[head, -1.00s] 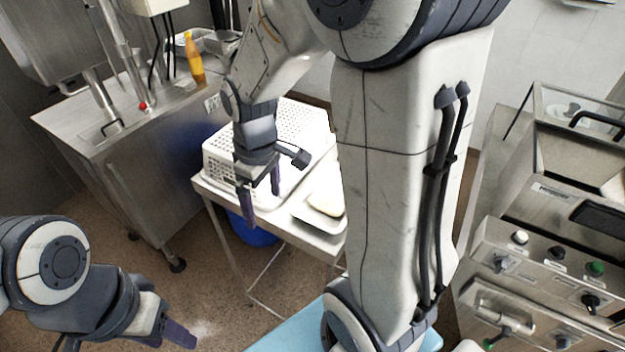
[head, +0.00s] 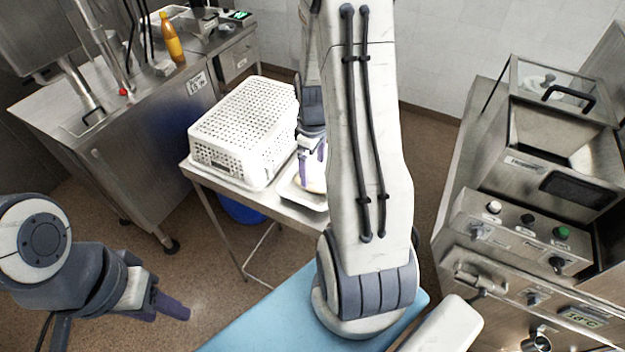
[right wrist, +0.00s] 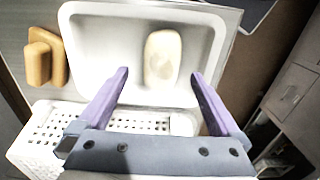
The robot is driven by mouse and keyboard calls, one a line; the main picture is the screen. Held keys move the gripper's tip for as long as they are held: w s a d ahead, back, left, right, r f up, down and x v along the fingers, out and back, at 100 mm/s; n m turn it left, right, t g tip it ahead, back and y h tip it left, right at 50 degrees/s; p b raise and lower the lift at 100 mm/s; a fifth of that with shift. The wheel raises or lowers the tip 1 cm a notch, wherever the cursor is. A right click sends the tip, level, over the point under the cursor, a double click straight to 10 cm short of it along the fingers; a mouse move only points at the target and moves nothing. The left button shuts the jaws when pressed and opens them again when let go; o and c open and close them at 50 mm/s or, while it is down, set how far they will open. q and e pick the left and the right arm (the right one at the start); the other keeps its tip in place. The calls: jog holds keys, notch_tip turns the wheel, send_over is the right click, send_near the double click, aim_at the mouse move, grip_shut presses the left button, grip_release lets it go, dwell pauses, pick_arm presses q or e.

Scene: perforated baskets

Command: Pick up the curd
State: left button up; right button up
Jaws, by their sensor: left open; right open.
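The curd, a pale cream oblong block (right wrist: 162,57), lies in a white tray (right wrist: 98,60) in the right wrist view. In the head view the tray (head: 292,191) sits on the steel table beside a basket, and the curd (head: 316,184) is partly hidden by my right gripper. My right gripper (head: 313,165) is open above the tray. In the right wrist view its purple fingers (right wrist: 159,75) are spread to either side of the curd's near end, with nothing between them gripped. My left gripper (head: 172,305) is open and empty at the lower left, over the floor.
A white perforated basket (head: 245,122) stands left of the tray; its edge (right wrist: 50,130) shows in the right wrist view. Brown blocks (right wrist: 40,62) lie left of the tray there. A steel machine (head: 530,210) stands at right, a steel counter with an orange bottle (head: 172,38) at left.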

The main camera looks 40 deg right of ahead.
aim_at(312, 179)
jog(key=shift+a+f+p, duration=0.1)
jog(key=shift+f+p, duration=0.6)
jog(key=shift+f, duration=1.45)
jog(key=c, duration=1.5)
jog(key=shift+r, duration=0.1)
jog(key=shift+c, duration=0.2)
